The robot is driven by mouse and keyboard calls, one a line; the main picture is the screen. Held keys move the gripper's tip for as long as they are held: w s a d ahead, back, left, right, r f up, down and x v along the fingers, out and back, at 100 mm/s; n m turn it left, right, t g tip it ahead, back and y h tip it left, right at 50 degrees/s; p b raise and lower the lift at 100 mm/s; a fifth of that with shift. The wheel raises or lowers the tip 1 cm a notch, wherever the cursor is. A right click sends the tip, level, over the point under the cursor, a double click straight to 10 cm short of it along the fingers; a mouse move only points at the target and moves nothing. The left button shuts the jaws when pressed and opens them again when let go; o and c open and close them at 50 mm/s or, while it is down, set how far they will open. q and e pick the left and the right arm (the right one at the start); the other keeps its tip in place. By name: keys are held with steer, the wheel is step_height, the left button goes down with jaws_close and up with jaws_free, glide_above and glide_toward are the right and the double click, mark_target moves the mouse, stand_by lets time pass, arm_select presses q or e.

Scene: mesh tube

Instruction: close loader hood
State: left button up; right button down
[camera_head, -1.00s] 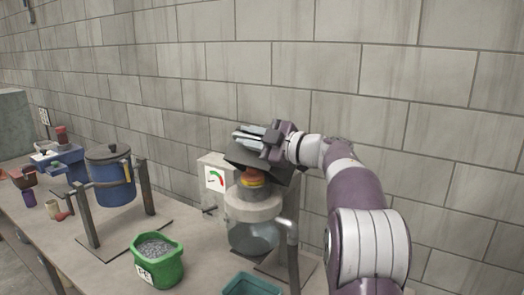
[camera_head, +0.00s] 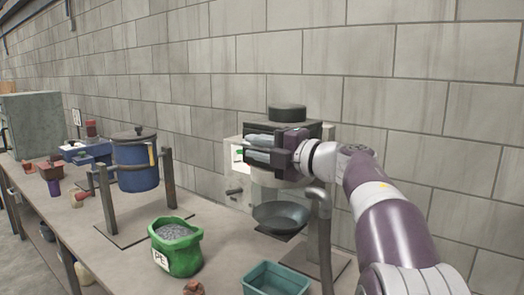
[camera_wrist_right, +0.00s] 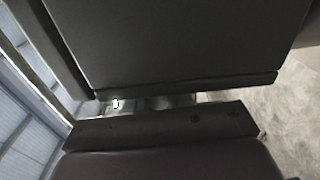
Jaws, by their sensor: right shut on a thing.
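Any gap under the hood is hidden by my gripper. My left gripper is out of view.
A dark round bowl (camera_head: 280,214) is below the loader, beside a grey post (camera_head: 322,235). A green bag of grey pellets (camera_head: 178,252) and a teal tray (camera_head: 275,281) stand in front. A blue drum (camera_head: 137,165) on a stand is left. The block wall is close behind.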

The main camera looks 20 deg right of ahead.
steer(key=shift+f, duration=0.35)
steer(key=c, duration=1.1)
jaws_free()
steer(key=shift+w+a, duration=0.15)
steer(key=b+v, duration=0.1)
steer(key=v, duration=1.1)
steer(key=shift+s+d+b, duration=0.2)
steer(key=shift+s+b, duration=0.1)
